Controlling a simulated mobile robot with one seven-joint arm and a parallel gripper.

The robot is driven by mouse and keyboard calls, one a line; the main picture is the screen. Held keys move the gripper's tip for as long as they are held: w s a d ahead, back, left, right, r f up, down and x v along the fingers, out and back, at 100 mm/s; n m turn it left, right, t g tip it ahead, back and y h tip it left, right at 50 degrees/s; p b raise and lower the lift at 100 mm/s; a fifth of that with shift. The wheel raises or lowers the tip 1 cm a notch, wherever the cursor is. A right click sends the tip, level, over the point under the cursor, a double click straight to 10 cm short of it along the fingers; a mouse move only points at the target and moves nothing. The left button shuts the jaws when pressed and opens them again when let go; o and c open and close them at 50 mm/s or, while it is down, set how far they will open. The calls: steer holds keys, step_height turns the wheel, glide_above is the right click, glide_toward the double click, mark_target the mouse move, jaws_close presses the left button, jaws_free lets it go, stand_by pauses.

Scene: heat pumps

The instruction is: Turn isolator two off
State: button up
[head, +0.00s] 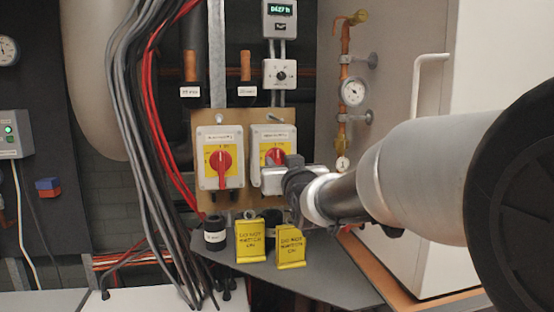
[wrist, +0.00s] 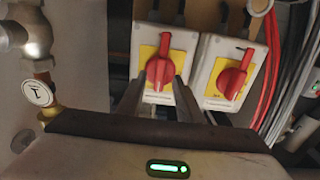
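Two isolators with red rotary handles on yellow plates sit side by side on a board. The left isolator (head: 220,170) and its handle are clear in the head view. The right isolator (head: 258,134) is partly hidden by my gripper (head: 290,172). In the wrist view, which appears turned over, the isolator in front of me (wrist: 146,45) has its handle (wrist: 160,68) roughly along the box's length. My gripper (wrist: 158,84) is open, its fingers either side of that handle's lower end; contact is unclear. The other isolator (wrist: 213,60) is to the right. Their labels are unreadable.
Two yellow "do not switch on" tags (head: 250,241) (head: 290,247) and a black cylinder (head: 214,235) stand on the dark shelf (head: 335,272) below. Black and red cables (head: 133,120) hang at left. A gauge (head: 353,92) on copper pipe and a white cabinet are at right.

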steer(key=shift+w+a, duration=0.15)
steer(key=shift+w, duration=0.5)
jaws_close()
